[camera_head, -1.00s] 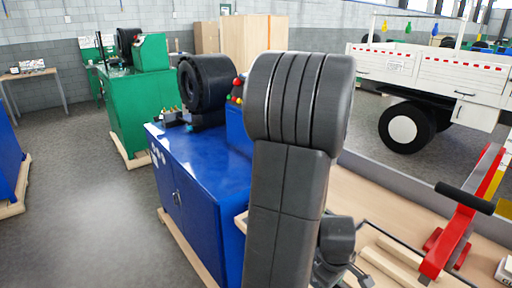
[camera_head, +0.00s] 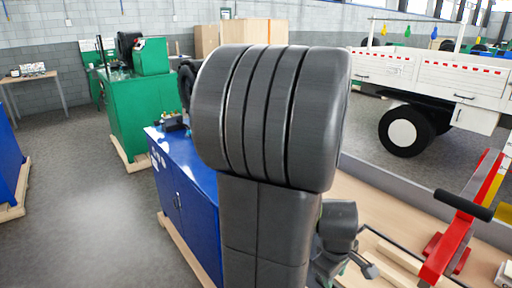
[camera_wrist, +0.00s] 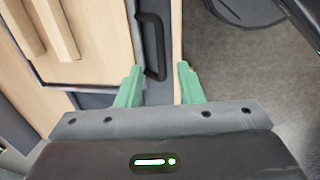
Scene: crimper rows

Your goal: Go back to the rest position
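My gripper (camera_wrist: 160,85) shows in the wrist view with its two green fingers spread apart. Nothing is held between them. Beyond the fingers lie a dark handle (camera_wrist: 152,45) and the edge of a light wooden surface (camera_wrist: 110,40), with grey floor to the right. I cannot tell whether the fingers touch the handle. In the head view my own dark arm fills the middle, and the gripper's fingers are mostly hidden low behind it.
A blue cabinet machine (camera_head: 185,190) stands left of my arm, partly hidden by it. A green machine (camera_head: 140,105) is farther back. A red stand (camera_head: 460,225) with a black grip is on the right, over a wooden top (camera_head: 375,200). A white truck (camera_head: 430,75) is behind. Open floor (camera_head: 80,200) lies left.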

